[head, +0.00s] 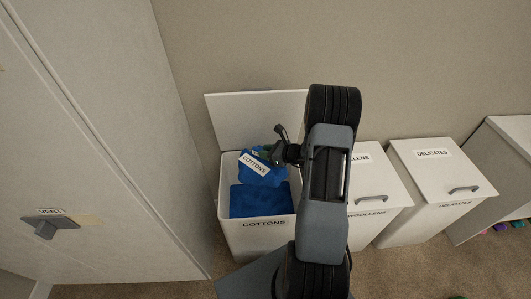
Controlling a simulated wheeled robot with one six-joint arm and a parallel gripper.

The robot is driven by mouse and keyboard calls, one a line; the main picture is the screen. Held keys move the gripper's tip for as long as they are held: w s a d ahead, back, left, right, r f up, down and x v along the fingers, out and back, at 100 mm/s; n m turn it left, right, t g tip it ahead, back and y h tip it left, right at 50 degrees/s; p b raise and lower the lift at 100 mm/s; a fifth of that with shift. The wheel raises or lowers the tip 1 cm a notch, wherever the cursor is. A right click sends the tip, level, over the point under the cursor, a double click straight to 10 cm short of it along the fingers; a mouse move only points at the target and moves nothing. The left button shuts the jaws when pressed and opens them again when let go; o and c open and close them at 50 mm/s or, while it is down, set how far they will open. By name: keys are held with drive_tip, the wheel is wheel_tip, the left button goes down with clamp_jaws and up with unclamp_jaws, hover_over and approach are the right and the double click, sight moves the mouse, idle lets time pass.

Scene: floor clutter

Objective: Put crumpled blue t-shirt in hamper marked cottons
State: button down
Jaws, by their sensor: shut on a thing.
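The hamper marked COTTONS (264,240) stands open, with its white lid (243,122) raised against the wall. My gripper (273,152) is over the back part of its opening, shut on the crumpled blue t-shirt (268,178). The shirt hangs at the opening, its upper part partly hidden by the gripper. A tilted white label reading COTTONS (254,163) shows across the shirt. More blue (258,202) fills the hamper's front part; I cannot tell whether it is the same shirt, other cloth or a lining. My arm hides the hamper's right side.
The shut WOOLLENS hamper (375,208) stands to the right, partly behind my arm, then the shut DELICATES hamper (425,170). A white shelf unit (500,165) with small coloured things (502,227) is at far right. A tall panel marked VENT (50,212) with a grey handle stands close on the left.

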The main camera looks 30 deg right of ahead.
drive_tip(key=shift+f, duration=0.1)
wheel_tip(320, 180, down, 18)
drive_tip(key=b, duration=1.6)
drive_tip(key=c, duration=0.8)
unclamp_jaws()
drive_tip(key=shift+c, duration=0.2)
